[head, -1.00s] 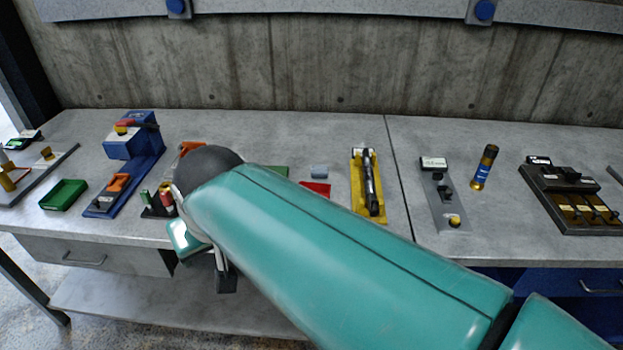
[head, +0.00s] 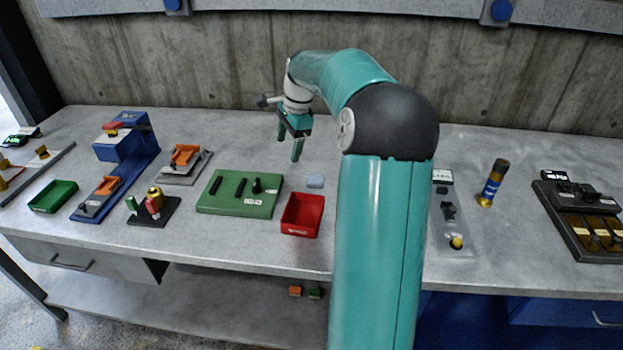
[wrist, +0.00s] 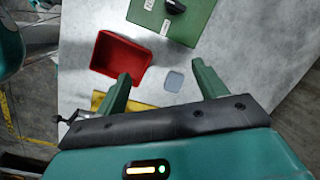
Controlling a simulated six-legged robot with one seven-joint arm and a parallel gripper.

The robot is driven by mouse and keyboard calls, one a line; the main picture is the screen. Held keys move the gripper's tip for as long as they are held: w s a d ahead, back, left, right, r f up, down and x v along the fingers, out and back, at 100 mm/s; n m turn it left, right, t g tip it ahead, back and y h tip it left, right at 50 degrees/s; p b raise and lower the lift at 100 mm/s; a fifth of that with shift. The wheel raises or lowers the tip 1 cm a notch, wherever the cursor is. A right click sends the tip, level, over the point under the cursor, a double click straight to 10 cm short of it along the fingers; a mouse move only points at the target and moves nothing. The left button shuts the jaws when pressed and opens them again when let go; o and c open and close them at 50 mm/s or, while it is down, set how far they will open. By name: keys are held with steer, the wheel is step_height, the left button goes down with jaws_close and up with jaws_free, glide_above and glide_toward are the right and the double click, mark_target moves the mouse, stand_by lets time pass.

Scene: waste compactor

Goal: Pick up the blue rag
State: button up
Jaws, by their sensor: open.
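The blue rag (head: 315,181) is a small, flat, pale blue square lying on the grey bench top, just behind the red bin. In the wrist view the rag (wrist: 174,81) lies on the bare bench, ahead of and between my two fingers. My gripper (head: 289,150) is in the air above the bench, behind and to the left of the rag in the head view. Its green fingers are apart, and the gripper (wrist: 160,84) holds nothing in the wrist view.
A red bin (head: 290,221) stands close to the rag. A green panel (head: 215,206) with black parts lies left of it. A blue and gold cylinder (head: 493,184) stands at the right. My arm hides part of the bench. Bare bench lies behind the rag.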

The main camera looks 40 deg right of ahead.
steer(key=s+d+f+m+t+y, duration=0.1)
steer(key=s+d+f+m, duration=0.15)
steer(key=d, duration=0.45)
steer(key=s+d+f+m+y, duration=0.1)
steer(key=d+f+m, duration=0.25)
steer(key=d, duration=0.35)
glide_above(316, 178)
steer(key=s+d, duration=0.2)
steer(key=shift+m, duration=0.3)
step_height(316, 178, down, 8)
steer(key=shift+a+r, duration=0.1)
steer(key=shift+r, duration=0.15)
steer(key=shift+w+x, duration=0.15)
steer(key=shift+x, duration=1.2)
steer(key=shift+w+x, duration=0.15)
steer(key=shift+x, duration=1.15)
steer(key=shift+r+h, duration=0.1)
steer(key=shift+h, duration=0.2)
steer(key=c, duration=1.1)
steer(key=shift+o, duration=0.2)
steer(key=shift+r, duration=0.1)
